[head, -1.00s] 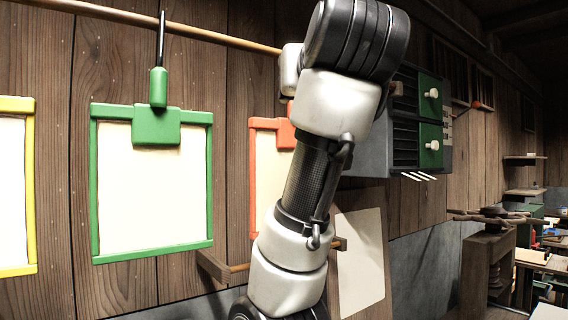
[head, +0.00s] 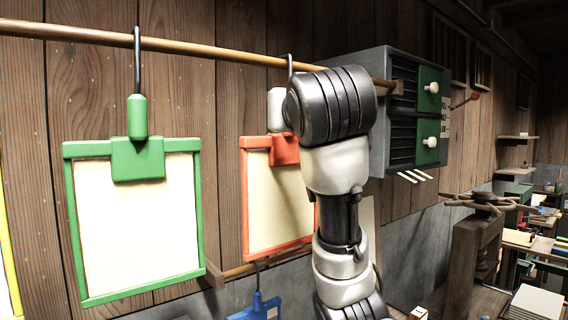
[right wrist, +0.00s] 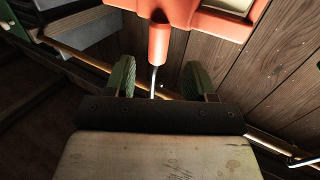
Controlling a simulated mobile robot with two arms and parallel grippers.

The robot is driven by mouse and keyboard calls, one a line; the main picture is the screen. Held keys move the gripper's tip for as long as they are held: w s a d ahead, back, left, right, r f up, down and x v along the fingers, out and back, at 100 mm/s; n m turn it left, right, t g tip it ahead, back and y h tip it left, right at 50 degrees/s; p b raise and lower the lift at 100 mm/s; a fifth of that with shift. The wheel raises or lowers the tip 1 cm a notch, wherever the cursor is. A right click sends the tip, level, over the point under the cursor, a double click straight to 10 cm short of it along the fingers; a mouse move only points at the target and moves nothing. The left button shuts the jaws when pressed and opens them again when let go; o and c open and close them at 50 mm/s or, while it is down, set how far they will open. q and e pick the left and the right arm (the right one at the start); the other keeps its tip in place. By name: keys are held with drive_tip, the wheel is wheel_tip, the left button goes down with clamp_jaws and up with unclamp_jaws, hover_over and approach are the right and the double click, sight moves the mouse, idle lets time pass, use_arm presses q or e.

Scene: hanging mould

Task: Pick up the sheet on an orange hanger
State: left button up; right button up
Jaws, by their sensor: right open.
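The orange hanger (head: 284,150) hangs from the wooden rail (head: 200,51) with a cream sheet (head: 272,200) in its orange frame. My right arm covers part of its right side and handle; its dark hook shows at the rail. In the right wrist view, the orange hanger (right wrist: 158,45) is at the top, and its thin metal hook stem runs down between the two green fingers of my right gripper (right wrist: 158,74). The fingers are open, with gaps on both sides of the stem. My left gripper is not in view.
A green hanger (head: 138,160) with a sheet hangs to the left; a yellow frame (head: 8,262) is at the left edge. A blue hanger (head: 257,306) hangs below.

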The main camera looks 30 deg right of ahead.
sight(288, 136)
drive_tip(key=p+x, duration=0.4)
drive_tip(key=x, duration=0.1)
drive_tip(key=shift+w+d+r, duration=0.1)
drive_tip(key=shift+d, duration=0.2)
drive_tip(key=shift+w, duration=0.15)
drive_tip(key=shift+a, duration=0.1)
drive_tip(key=shift+c, duration=0.9)
clamp_jaws()
